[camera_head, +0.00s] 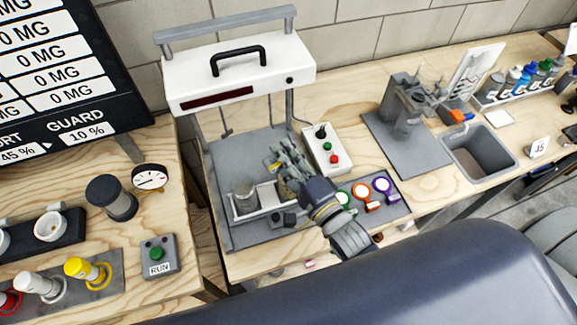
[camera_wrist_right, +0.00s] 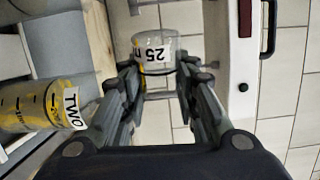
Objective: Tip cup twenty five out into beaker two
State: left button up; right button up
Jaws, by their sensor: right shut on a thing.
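My right gripper (camera_head: 285,158) is over the tray under the white machine. In the right wrist view its fingers (camera_wrist_right: 158,76) are closed around a small clear cup with a white label reading 25 (camera_wrist_right: 158,50). The label is upside down in that view. In the head view my gripper largely hides the cup and I cannot pick out the beaker surely. My left gripper is not in view.
The white machine with a black handle (camera_head: 240,70) stands over the work area. A control box with buttons (camera_head: 323,150) stands to the right, with coloured round pieces (camera_head: 362,193) in front. A grey cylinder (camera_head: 245,198) stands in the white tray. A sink (camera_head: 478,150) is farther right.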

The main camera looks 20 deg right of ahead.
jog(key=shift+w+d+m+p, duration=0.15)
jog(key=shift+m+p, duration=0.35)
jog(key=shift+m, duration=0.4)
jog(key=shift+s+d+m+p, duration=0.15)
jog(key=shift+m+p, duration=0.35)
jog(key=shift+m, duration=0.4)
dwell(1.8)
jog(key=shift+w+d+m+p, duration=0.1)
jog(key=shift+m+p, duration=0.05)
jog(key=shift+m, duration=0.45)
jog(key=shift+w+d+m+p, duration=0.1)
jog(key=shift+m+p, duration=0.05)
jog(key=shift+m, duration=0.45)
dwell(1.1)
jog(key=shift+d+f+m, duration=0.1)
jog(key=shift+d+m, duration=0.05)
jog(key=shift+m, duration=0.75)
dwell(1.2)
